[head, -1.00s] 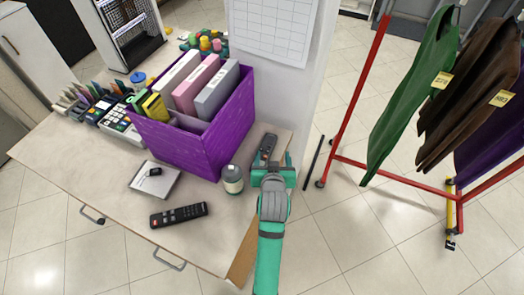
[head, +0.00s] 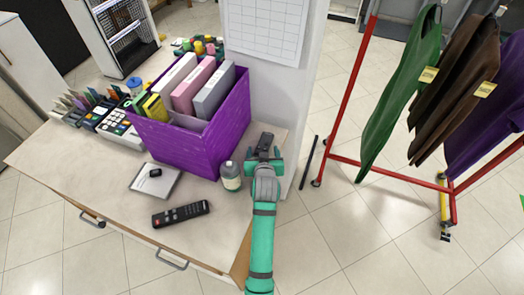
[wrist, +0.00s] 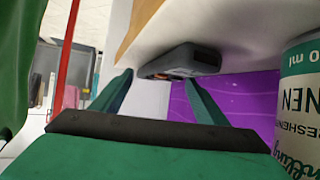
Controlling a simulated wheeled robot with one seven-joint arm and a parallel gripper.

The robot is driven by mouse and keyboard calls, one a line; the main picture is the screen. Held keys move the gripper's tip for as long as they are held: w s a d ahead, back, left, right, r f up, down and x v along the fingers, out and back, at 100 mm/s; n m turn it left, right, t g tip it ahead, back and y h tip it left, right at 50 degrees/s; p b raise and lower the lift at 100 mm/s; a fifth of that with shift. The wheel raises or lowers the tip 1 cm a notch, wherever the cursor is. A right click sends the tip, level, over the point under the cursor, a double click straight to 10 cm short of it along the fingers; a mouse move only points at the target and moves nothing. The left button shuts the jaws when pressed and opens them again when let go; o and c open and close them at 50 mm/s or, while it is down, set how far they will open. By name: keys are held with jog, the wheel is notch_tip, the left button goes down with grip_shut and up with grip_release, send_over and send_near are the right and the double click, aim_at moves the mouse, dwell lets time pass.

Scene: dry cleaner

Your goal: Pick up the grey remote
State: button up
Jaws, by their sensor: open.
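The grey remote (head: 265,142) lies on the counter's right end, beside the purple bin. In the wrist view, the dark grey remote (wrist: 185,62) shows end-on just ahead of and between my fingers. My gripper (head: 263,157) is open at the near end of this remote, with its fingers spread, also seen in the wrist view (wrist: 158,82). I cannot tell whether the fingers reach alongside it. A second, black remote (head: 180,214) with a red button lies near the counter's front edge, away from my gripper.
A spray-type bottle or jar (head: 231,177) stands close left of my gripper. The purple bin (head: 190,149) with folders is behind it. A white pad (head: 155,180) lies on the counter (head: 95,190). A wall column is at the back; a red clothes rack (head: 345,105) stands right.

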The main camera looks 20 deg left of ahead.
jog(key=shift+w+f, duration=0.25)
jog(key=shift+w, duration=0.1)
jog(key=shift+s+a, duration=0.1)
jog(key=shift+a, duration=0.3)
jog(key=c, duration=0.4)
jog(key=shift+s, duration=0.1)
jog(key=c, duration=0.9)
jog(key=shift+c, duration=0.2)
jog(key=shift+d, duration=0.2)
